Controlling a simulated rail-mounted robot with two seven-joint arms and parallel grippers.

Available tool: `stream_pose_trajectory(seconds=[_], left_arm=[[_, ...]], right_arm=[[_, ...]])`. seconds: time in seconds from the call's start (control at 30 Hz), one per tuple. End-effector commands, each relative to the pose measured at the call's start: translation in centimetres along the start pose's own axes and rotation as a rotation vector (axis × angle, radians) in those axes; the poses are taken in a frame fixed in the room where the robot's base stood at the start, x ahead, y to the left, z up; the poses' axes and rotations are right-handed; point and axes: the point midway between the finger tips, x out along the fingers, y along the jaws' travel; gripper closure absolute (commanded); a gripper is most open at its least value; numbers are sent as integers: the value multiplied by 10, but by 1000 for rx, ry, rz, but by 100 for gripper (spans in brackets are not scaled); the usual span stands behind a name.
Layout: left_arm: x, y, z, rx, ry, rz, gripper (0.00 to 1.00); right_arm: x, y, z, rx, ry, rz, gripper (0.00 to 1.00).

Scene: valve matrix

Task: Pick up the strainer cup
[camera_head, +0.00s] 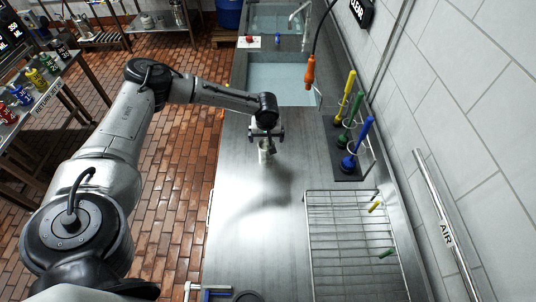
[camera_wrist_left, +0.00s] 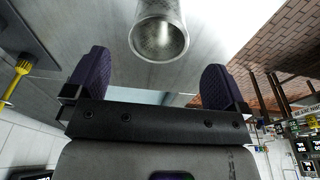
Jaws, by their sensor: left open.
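The strainer cup (camera_wrist_left: 158,38) is a grey metal mesh cylinder. In the left wrist view it shows at the top middle, with its round opening facing the camera. In the head view the cup (camera_head: 264,155) is small and partly hidden below my left gripper (camera_head: 267,138), on the steel counter. My left gripper also shows in the left wrist view (camera_wrist_left: 155,72), with its two dark padded fingers wide apart. The cup lies beyond the fingers, roughly centred on the gap, and nothing is gripped. My right gripper is not in view.
A wire rack (camera_head: 350,245) lies on the counter at front right. A dark holder (camera_head: 340,150) with yellow, green and blue brushes stands by the wall. A sink (camera_head: 282,80) is behind, with an orange hanging handle (camera_head: 310,72) nearby. The counter left of the rack is clear.

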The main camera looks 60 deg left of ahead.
Motion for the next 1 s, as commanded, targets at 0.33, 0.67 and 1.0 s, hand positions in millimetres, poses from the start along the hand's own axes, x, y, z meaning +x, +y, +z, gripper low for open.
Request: stream_pose_trajectory(seconds=[0.33, 0.67, 1.0], left_arm=[[34, 0, 0, 2, 0, -1, 0], [65, 2, 2, 5, 1, -2, 0], [86, 1, 1, 3, 1, 0, 0]], right_arm=[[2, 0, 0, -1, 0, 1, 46], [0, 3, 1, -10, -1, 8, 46], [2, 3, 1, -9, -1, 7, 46]])
